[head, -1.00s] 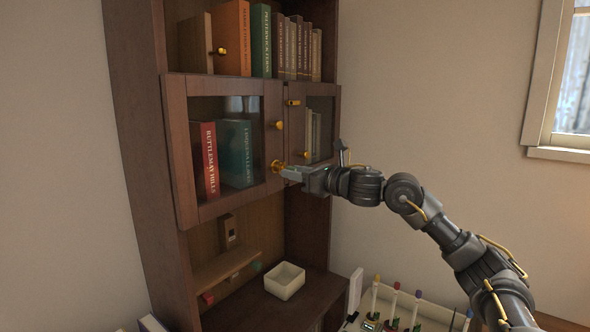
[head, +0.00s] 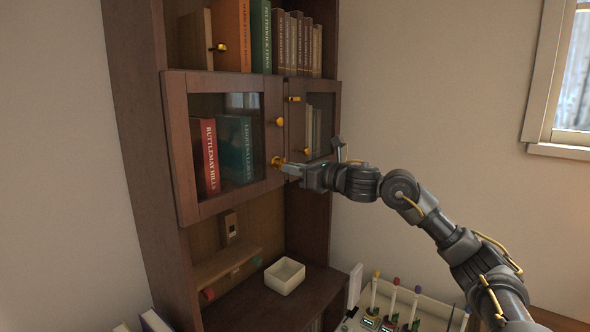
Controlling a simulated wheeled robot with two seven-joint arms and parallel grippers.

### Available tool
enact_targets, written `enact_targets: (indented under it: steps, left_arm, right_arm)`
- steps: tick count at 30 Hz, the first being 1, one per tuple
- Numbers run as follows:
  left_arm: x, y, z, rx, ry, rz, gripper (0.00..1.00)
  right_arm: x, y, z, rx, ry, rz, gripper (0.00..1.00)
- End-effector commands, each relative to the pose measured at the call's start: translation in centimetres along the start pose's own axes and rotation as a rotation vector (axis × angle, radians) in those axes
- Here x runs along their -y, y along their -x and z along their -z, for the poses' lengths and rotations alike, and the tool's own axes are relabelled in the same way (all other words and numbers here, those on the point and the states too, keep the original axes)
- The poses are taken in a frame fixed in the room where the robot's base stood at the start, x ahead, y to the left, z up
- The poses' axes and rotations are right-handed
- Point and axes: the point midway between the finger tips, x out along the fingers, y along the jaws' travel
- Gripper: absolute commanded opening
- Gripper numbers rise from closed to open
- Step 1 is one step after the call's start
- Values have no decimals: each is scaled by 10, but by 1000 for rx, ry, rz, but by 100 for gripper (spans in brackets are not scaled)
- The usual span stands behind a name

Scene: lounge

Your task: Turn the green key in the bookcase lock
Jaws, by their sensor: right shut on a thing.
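The bookcase (head: 137,150) stands left of centre, with a glass-fronted door (head: 178,150) in its middle. A brass lock fitting (head: 278,162) sits low on that door's right edge. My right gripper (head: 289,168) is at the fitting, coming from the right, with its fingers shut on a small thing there. That thing is taken to be the green key, but it is mostly hidden by the fingers and its green does not show. How far the key is turned cannot be told. My left gripper is out of view.
Below stand a cream bowl (head: 284,276) and a white tray (head: 437,314) with upright coloured-top sticks. Books fill the shelves.

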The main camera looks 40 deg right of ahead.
Motion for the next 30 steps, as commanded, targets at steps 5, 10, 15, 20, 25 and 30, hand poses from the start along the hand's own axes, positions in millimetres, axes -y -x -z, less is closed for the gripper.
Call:
enact_targets:
  steps: [5, 10, 15, 20, 25, 30]
  left_arm:
    - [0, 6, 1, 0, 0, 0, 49]
    - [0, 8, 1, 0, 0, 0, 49]
    - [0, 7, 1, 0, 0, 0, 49]
    - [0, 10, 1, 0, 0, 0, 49]
    - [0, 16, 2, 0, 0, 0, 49]
    - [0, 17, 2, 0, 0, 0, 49]
  right_arm:
    - [-1, -1, -1, 0, -161, 0, 0]
    - [-1, -1, -1, 1, -243, 0, 0]
    - [-1, -1, 0, 1, -245, 0, 0]
    - [-2, -1, -1, 1, -277, 0, 0]
    - [-2, -2, -2, 0, -424, 1, 0]
    - [-2, -2, -2, 2, -502, 0, 0]
